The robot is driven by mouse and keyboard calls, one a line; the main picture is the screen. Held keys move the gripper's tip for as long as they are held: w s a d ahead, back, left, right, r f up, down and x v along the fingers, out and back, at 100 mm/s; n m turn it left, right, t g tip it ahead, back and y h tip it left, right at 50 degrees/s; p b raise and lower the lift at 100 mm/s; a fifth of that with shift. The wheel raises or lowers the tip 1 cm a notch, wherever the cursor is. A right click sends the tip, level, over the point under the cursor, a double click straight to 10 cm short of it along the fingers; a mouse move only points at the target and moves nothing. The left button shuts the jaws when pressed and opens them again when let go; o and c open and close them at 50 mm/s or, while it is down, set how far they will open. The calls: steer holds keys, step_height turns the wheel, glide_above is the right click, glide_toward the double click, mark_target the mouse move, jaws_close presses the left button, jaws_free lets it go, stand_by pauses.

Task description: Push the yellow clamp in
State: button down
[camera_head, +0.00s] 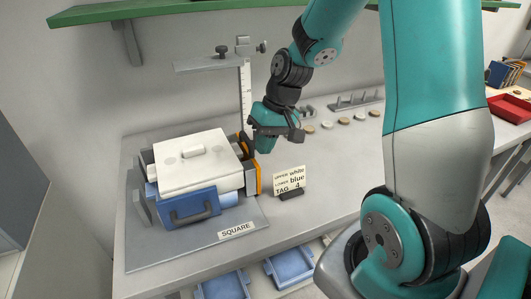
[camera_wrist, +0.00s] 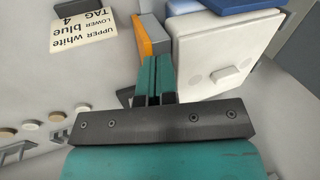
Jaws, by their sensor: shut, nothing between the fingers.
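The yellow clamp (camera_head: 253,176) is an upright orange-yellow plate with dark grey parts, at the right side of the furnace block. The block has a white upper part (camera_head: 185,160) with a small knob and a blue lower front (camera_head: 188,207) with a dark handle. In the wrist view the clamp (camera_wrist: 150,33) stands beside the white part (camera_wrist: 220,45). My gripper (camera_head: 254,148) is shut and empty, at the clamp's upper right edge. In the wrist view its fingers (camera_wrist: 157,62) point at the clamp; I cannot tell whether they touch it.
A card (camera_head: 289,180) reading upper white, lower blue, tag 4 stands right of the clamp. A vertical ruler post (camera_head: 245,95) rises behind. Several small discs (camera_head: 343,120) lie further back right. Blue bins (camera_head: 290,266) sit below the table. The grey plate marked SQUARE (camera_head: 237,230) is clear in front.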

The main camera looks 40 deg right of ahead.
steer(key=d+f+m+t+y, duration=0.1)
steer(key=d+f+y, duration=0.2)
steer(key=d, duration=0.4)
steer(key=d+f+y, duration=0.2)
steer(key=d, duration=0.5)
steer(key=x, duration=0.3)
steer(key=p+x, duration=0.1)
steer(key=x, duration=0.2)
steer(key=w+p+x, duration=0.1)
steer(key=x, duration=0.3)
steer(key=shift+a+r, duration=0.1)
steer(key=shift+a, duration=0.05)
steer(key=shift+w+a+r+p, duration=0.15)
steer(key=shift+a+p, duration=0.2)
steer(key=shift+a, duration=0.25)
steer(key=shift+w+a+p, duration=0.2)
steer(key=shift+a+p, duration=0.15)
steer(key=shift+a, duration=0.25)
steer(key=shift+w+a, duration=0.2)
steer(key=shift+a, duration=0.4)
